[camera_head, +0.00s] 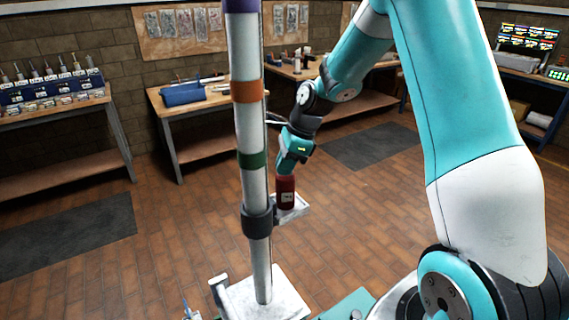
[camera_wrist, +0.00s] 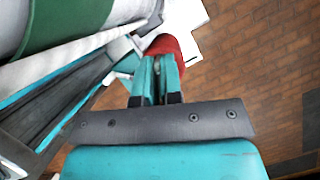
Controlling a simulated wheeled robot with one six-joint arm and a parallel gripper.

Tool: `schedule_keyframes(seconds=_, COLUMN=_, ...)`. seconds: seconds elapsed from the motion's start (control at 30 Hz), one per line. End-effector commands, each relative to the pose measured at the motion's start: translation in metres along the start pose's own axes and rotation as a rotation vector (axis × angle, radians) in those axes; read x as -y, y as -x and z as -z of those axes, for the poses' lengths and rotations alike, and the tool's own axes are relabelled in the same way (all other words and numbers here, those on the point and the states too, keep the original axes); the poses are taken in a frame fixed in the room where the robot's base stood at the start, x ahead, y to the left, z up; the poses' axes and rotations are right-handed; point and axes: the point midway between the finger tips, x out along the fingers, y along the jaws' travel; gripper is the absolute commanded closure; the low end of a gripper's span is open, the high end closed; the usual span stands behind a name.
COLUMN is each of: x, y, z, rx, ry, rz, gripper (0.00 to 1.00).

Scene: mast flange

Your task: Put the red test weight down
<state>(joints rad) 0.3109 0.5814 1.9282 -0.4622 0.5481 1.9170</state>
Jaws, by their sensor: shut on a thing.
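The red test weight (camera_head: 286,191) is a dark red cylinder with a pale label, upright just right of the mast (camera_head: 256,235). My gripper (camera_head: 288,172) is above it and shut on its top. The weight is at a small white flange plate (camera_head: 292,210) that sticks out from the mast's dark collar (camera_head: 258,221). I cannot tell whether its base touches the plate. In the wrist view the red weight (camera_wrist: 166,45) shows beyond my gripper fingers (camera_wrist: 157,78), with part of the white plate (camera_wrist: 192,16) behind it. The fingers hide much of the weight.
The mast carries an orange band (camera_head: 248,91) and a green band (camera_head: 253,160) and stands on a white base plate (camera_head: 264,297). Workbenches line the back wall, one with a blue box (camera_head: 183,95). The brick floor (camera_head: 350,205) right of the plate is clear.

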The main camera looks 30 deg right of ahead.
Motion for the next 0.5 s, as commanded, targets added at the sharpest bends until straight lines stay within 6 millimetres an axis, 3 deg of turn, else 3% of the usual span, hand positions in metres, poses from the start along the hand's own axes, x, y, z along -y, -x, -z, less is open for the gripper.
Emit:
schedule_keyframes(seconds=0.13, x=0.0005, y=-0.0014, z=0.0004, rx=0.001, ry=0.001, rz=0.002, gripper=1.0)
schedule_keyframes(seconds=0.27, x=0.0001, y=-0.0022, z=0.001, rx=0.0, ry=0.0, rz=0.0, gripper=0.68)
schedule_keyframes(seconds=0.5, x=0.0001, y=-0.0019, z=0.0009, rx=0.0, ry=0.0, rz=0.0, gripper=0.68)
